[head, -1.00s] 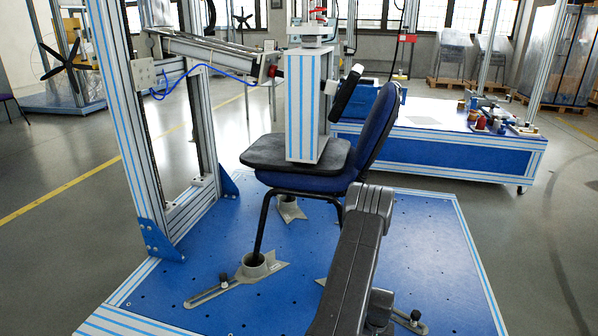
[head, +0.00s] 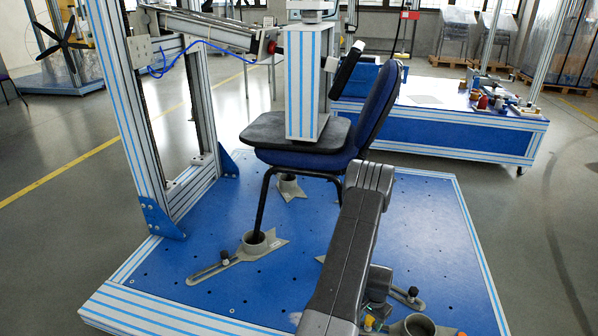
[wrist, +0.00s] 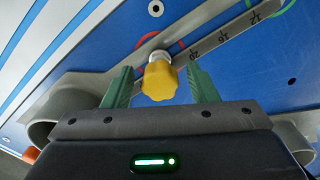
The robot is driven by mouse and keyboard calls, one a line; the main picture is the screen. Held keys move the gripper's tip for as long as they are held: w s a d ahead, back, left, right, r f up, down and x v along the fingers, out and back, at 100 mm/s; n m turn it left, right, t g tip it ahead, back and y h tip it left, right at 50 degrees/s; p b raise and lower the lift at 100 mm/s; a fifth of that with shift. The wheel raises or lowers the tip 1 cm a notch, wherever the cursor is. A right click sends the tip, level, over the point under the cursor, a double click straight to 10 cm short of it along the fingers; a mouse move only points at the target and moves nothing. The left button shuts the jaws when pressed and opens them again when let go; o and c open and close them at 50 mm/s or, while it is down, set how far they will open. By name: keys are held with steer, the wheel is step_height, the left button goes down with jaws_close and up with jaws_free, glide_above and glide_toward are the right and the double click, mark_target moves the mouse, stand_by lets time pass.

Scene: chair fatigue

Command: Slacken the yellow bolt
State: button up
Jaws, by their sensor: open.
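The yellow bolt (wrist: 160,80) has a lobed knob and stands on a grey slotted clamp arm (wrist: 228,42) in the wrist view. My gripper (wrist: 161,87) is open, with one green finger on each side of the knob. Gaps show between the knob and both fingers, and nothing is held. In the head view a small yellow spot (head: 369,322) shows at the bottom beside my arm. It may be the same bolt, but it is too small to tell. My gripper is hidden in that view.
A blue chair (head: 375,115) with a grey loading column (head: 305,85) on its seat stands on the blue platform (head: 200,265). Its legs sit in grey cup clamps with black knobs (head: 225,257). A grey cup (wrist: 65,105) lies left of my gripper.

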steer(key=m, duration=0.4)
stand_by(0.3)
steer(key=m, duration=0.4)
stand_by(0.4)
steer(key=c, duration=0.6)
steer(key=shift+n, duration=0.7)
